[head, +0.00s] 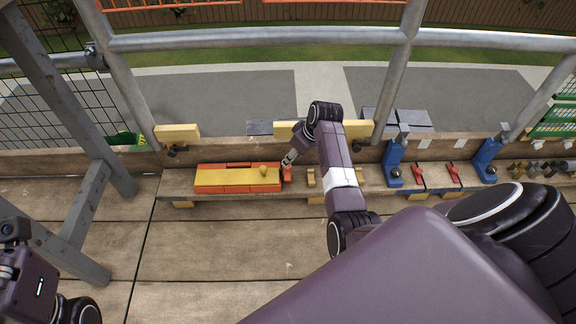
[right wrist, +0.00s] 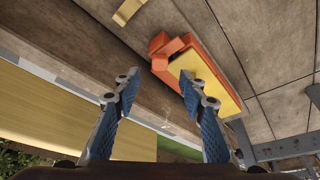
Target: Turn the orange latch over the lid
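An orange box (head: 205,188) with a yellow lid (head: 225,178) lies on the plank bench. The lid has a round yellow knob (head: 263,170). The orange latch (head: 287,173) is at the box's right end, beside the lid rather than across it. In the right wrist view the latch (right wrist: 160,43) shows as a small block at the end of the box, near the lid (right wrist: 212,82). My right gripper (right wrist: 157,78) is open and empty, its fingertips close to the latch; contact cannot be told. In the head view the right gripper (head: 288,160) partly covers the latch area. My left gripper's fingers are not visible.
Yellow brackets (head: 311,177) stand right of the latch. Farther right are blue clamps (head: 392,165) and red-handled parts (head: 419,172). A wooden board (head: 230,144) runs behind the bench, and a grey scaffold post (head: 118,170) stands at left.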

